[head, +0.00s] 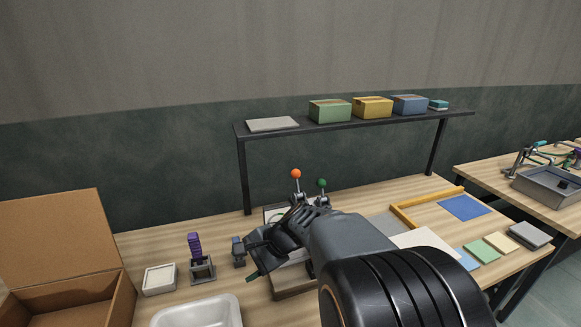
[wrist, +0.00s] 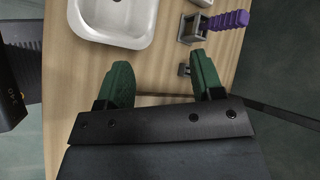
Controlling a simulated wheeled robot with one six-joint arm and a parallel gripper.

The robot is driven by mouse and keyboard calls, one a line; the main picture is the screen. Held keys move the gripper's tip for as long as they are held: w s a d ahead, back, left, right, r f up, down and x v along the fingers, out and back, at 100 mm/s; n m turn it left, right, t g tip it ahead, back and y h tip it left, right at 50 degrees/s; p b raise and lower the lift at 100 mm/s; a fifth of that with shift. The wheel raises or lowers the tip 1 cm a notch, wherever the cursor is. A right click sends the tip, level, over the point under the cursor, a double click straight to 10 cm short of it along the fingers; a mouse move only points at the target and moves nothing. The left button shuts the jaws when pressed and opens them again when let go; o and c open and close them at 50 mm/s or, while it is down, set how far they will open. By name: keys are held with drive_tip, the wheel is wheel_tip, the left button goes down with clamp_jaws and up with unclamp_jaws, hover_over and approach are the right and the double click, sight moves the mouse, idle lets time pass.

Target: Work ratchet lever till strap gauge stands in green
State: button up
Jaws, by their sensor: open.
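A lever with a purple ribbed grip (head: 195,245) stands upright in a small grey bracket (head: 202,268) on the bench; the purple grip also shows in the wrist view (wrist: 228,20), at the upper right. Two more levers, one with an orange knob (head: 296,174) and one with a green knob (head: 321,183), rise behind my arm. I cannot tell which is the ratchet lever. No strap or green gauge zone is clearly visible. My gripper (head: 258,262) is open and empty, with its green fingers (wrist: 160,72) apart, to the right of the purple-gripped lever.
A small dark device (head: 238,251) stands between the purple lever and my gripper. A white basin (head: 200,312) and small white tray (head: 160,278) are at the front left, beside a cardboard box (head: 60,245). A shelf (head: 350,121) spans the back. My arm hides the bench's middle.

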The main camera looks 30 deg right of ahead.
drive_tip(key=w+d+r+m+t+p, duration=0.25)
drive_tip(key=w+d+m+t, duration=0.3)
drive_tip(key=d+m, duration=0.35)
drive_tip(key=m+t+h+p, duration=0.2)
drive_tip(key=m+t+h, duration=0.5)
drive_tip(key=m, duration=0.7)
approach(299, 175)
drive_tip(key=w+p, duration=0.1)
drive_tip(key=w, duration=0.4)
drive_tip(key=w+p, duration=0.2)
drive_tip(key=w, duration=0.3)
drive_tip(key=shift+w+a+f, duration=0.2)
drive_tip(key=shift+w+p, duration=0.35)
drive_tip(key=shift+w, duration=0.35)
drive_tip(key=shift+c, duration=0.3)
drive_tip(key=shift+f, duration=0.1)
clamp_jaws()
